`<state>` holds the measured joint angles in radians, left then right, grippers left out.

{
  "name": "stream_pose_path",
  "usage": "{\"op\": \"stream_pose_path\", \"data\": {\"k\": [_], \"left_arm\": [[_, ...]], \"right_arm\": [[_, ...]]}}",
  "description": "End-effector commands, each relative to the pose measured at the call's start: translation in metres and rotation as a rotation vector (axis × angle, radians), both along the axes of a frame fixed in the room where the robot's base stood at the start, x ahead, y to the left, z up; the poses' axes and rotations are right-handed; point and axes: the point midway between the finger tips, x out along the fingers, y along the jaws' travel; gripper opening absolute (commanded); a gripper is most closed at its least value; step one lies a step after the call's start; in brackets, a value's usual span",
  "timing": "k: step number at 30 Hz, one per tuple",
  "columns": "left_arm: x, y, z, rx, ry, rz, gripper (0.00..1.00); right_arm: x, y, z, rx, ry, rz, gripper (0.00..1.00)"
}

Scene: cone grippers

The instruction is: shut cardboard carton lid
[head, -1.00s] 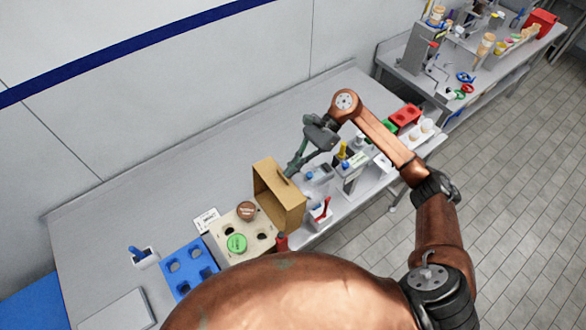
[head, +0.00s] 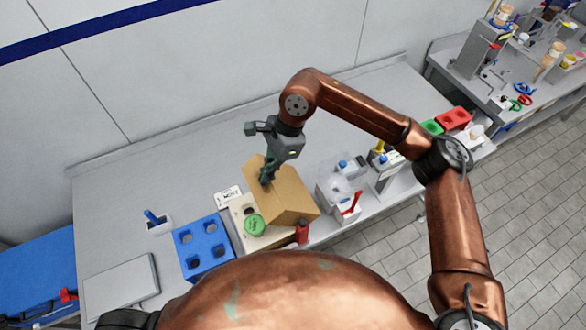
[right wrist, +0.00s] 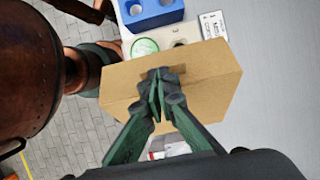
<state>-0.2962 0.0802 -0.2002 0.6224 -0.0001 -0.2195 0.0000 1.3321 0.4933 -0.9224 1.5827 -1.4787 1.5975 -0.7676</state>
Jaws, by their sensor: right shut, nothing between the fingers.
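The brown cardboard carton (head: 290,197) stands near the front edge of the bench, right of the beige holder. Its lid is swung over the top, and no inside shows. I cannot tell whether the lid lies fully flush. My right gripper (head: 265,181) is over the carton, its fingers pointing down at the lid. In the right wrist view the shut, empty fingertips (right wrist: 158,82) are at the lid face (right wrist: 205,85), seemingly touching it. They hide part of a dark slot there. My left gripper is not in view.
The beige holder (head: 241,207) with a green round lid (head: 255,225) is close beside the carton. A blue block (head: 202,248) stands farther left. A red bottle (head: 302,233) is at the carton's front; a clear bin (head: 345,172) stands right. The back of the bench is clear.

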Motion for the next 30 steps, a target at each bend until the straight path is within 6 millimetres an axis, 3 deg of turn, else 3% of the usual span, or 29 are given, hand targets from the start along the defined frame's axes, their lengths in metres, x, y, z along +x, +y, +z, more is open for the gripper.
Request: {"op": "stream_pose_path", "data": {"k": [5,18,22,30], "left_arm": [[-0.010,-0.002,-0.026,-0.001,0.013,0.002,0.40],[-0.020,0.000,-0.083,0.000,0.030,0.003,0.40],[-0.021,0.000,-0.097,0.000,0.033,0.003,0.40],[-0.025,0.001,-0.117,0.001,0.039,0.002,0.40]], "right_arm": [[-0.020,0.036,-0.021,-0.152,-0.090,0.007,0.00],[-0.058,0.103,-0.086,-0.161,-0.089,0.003,0.00],[-0.065,0.116,-0.107,-0.260,-0.146,0.001,0.00],[-0.073,0.131,-0.141,-0.254,-0.139,-0.003,0.00]]}}
